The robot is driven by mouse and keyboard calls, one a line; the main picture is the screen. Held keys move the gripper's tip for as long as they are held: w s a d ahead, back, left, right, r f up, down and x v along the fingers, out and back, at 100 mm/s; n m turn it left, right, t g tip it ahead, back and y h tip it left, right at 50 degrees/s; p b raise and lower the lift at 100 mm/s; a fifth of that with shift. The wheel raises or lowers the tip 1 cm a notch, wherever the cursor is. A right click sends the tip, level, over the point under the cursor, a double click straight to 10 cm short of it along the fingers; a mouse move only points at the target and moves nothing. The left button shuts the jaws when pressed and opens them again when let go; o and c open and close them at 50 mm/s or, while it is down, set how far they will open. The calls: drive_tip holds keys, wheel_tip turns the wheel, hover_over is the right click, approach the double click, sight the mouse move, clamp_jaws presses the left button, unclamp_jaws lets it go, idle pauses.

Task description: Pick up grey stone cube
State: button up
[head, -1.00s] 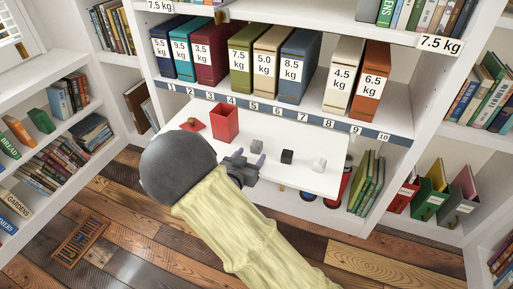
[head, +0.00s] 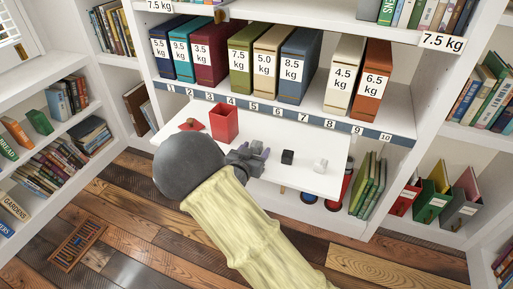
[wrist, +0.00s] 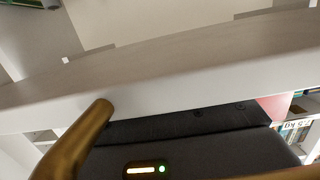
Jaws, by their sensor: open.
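The grey stone cube (head: 256,145) is on the white board under the numbered shelf in the head view. It is mostly hidden behind my gripper (head: 260,152), whose fingers are open around or just in front of it; I cannot tell which. I cannot make out contact with the cube. In the wrist view a pale board edge, a gold rod and a dark body with a green light fill the picture. Neither the cube nor the fingertips can be made out there.
A black cube (head: 287,157) and a whitish cube (head: 320,165) lie to the right on the board (head: 300,178). A red open box (head: 223,123) and a red lid-like piece (head: 191,125) are to the left. Weight-labelled binders (head: 297,66) stand on the shelf above.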

drive_tip(key=c, duration=1.1)
drive_tip(key=shift+r, duration=0.1)
drive_tip(key=shift+s+a+r+p, duration=0.1)
drive_tip(key=shift+s+r+p, duration=0.15)
drive_tip(key=shift+p, duration=0.05)
wheel_tip(320, 180, up, 7)
drive_tip(key=p, duration=0.3)
drive_tip(key=shift+s+f, duration=0.1)
drive_tip(key=shift+s, duration=0.05)
drive_tip(key=f+p+v, duration=0.1)
drive_tip(key=v, duration=0.5)
drive_tip(key=f+p+v, duration=0.1)
drive_tip(key=v, duration=0.5)
drive_tip(key=f+p+v, duration=0.1)
drive_tip(key=f+v, duration=0.1)
drive_tip(key=v, duration=0.4)
drive_tip(key=shift+v, duration=0.8)
drive_tip(key=shift+f, duration=0.15)
